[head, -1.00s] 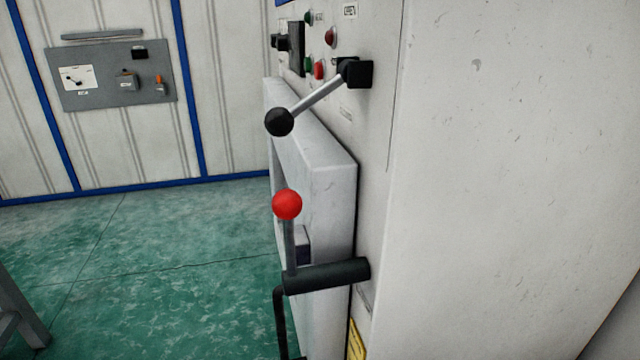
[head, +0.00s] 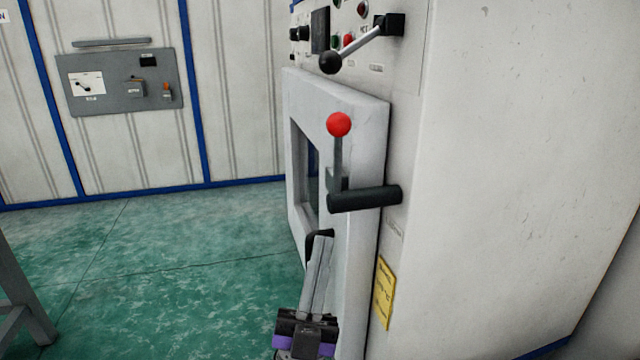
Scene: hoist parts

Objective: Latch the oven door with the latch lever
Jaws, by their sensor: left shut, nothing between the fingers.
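The oven door (head: 366,130) is a thick pale slab with a window, lying close against the oven front; I cannot tell if it is fully seated. A lever with a red ball (head: 339,124), which looks like the latch lever, stands upright from a dark cylindrical pivot (head: 365,199) at the door's right edge. My left gripper (head: 322,242) is shut and empty, pointing up in front of the door below the lever, apart from it. It covers most of the black door handle (head: 314,237); contact with the handle cannot be told. My right gripper is not in view.
Above the door, a black-knobbed lever (head: 331,63) juts out down-left from the control panel. A yellow label (head: 385,294) is on the oven front. A grey wall panel (head: 118,80) hangs at the back left. The green floor (head: 170,240) left of the door is clear.

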